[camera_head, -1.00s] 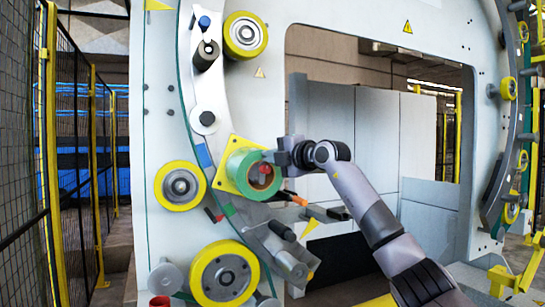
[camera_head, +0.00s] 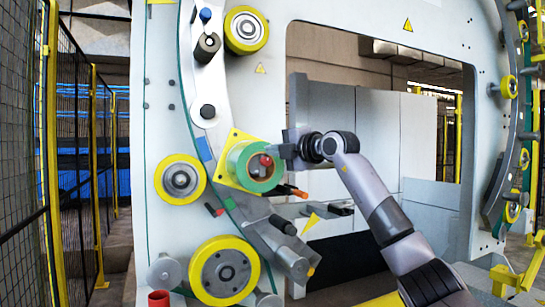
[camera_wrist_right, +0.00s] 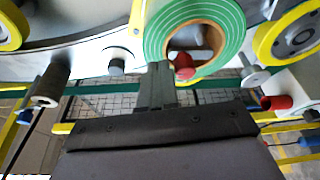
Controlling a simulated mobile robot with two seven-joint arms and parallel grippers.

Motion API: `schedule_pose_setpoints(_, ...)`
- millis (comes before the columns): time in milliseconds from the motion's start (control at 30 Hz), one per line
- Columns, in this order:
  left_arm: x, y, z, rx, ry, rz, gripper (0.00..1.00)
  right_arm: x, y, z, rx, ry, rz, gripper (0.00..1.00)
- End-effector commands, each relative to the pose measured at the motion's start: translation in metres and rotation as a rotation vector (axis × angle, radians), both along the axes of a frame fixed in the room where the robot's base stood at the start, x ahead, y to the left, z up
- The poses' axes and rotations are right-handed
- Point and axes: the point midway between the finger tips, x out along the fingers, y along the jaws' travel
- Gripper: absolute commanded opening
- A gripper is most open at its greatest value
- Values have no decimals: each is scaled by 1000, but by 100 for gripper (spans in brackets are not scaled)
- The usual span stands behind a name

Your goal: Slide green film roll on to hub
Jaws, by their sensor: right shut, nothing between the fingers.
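The green film roll (camera_head: 247,158) sits at the yellow square plate (camera_head: 219,173) on the machine's curved arm. It also shows large at the top of the right wrist view (camera_wrist_right: 150,44). A red-tipped hub (camera_head: 265,160) shows inside the roll's brown core, and its red knob (camera_wrist_right: 184,66) shows in the wrist view. My right gripper (camera_head: 279,154) is shut and empty, just to the right of the roll's front face. In the wrist view its fingers (camera_wrist_right: 156,72) lie together below the roll, overlapping its lower edge. Whether they touch it is unclear. My left gripper is not in view.
Yellow-rimmed rollers (camera_head: 180,182) surround the roll, with a large one (camera_head: 224,271) below. Black and orange handles (camera_head: 292,191) project just under the gripper. A mesh fence (camera_head: 75,150) stands at left. The machine's central opening (camera_head: 380,120) is behind my arm.

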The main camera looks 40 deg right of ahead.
Motion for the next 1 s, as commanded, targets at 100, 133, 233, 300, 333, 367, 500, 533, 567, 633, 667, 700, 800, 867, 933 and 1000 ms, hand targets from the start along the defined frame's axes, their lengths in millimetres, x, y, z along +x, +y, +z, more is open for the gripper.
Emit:
schedule_pose_setpoints(100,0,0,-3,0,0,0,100,-5,0,0,-1,-1,-1,0)
schedule_pose_setpoints(133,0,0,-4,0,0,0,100,-7,0,0,-1,-2,-1,0)
schedule_pose_setpoints(233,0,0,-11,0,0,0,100,-19,0,0,-2,-3,0,0)
schedule_pose_setpoints(300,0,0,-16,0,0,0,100,-29,0,-1,-4,-3,0,0)
schedule_pose_setpoints(333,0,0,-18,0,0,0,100,-34,0,-1,-3,-3,-1,0)
schedule_pose_setpoints(367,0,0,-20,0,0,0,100,-39,0,0,-3,-2,-2,0)
schedule_pose_setpoints(500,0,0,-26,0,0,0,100,-58,0,1,-3,-2,-1,0)
schedule_pose_setpoints(533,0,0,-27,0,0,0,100,-61,0,1,-2,-1,0,0)
schedule_pose_setpoints(567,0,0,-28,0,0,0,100,-64,0,2,-1,-1,0,0)
schedule_pose_setpoints(633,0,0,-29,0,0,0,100,-69,0,3,-1,-1,0,0)
schedule_pose_setpoints(667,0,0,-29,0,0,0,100,-70,0,3,-1,-1,0,0)
schedule_pose_setpoints(700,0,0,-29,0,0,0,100,-71,1,3,-1,-1,0,0)
schedule_pose_setpoints(800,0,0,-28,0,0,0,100,-71,1,4,0,0,0,0)
schedule_pose_setpoints(867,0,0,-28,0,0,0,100,-71,1,4,0,0,1,0)
schedule_pose_setpoints(933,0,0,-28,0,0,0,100,-71,1,4,0,0,1,0)
schedule_pose_setpoints(1000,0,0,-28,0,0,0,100,-71,1,4,0,0,1,0)
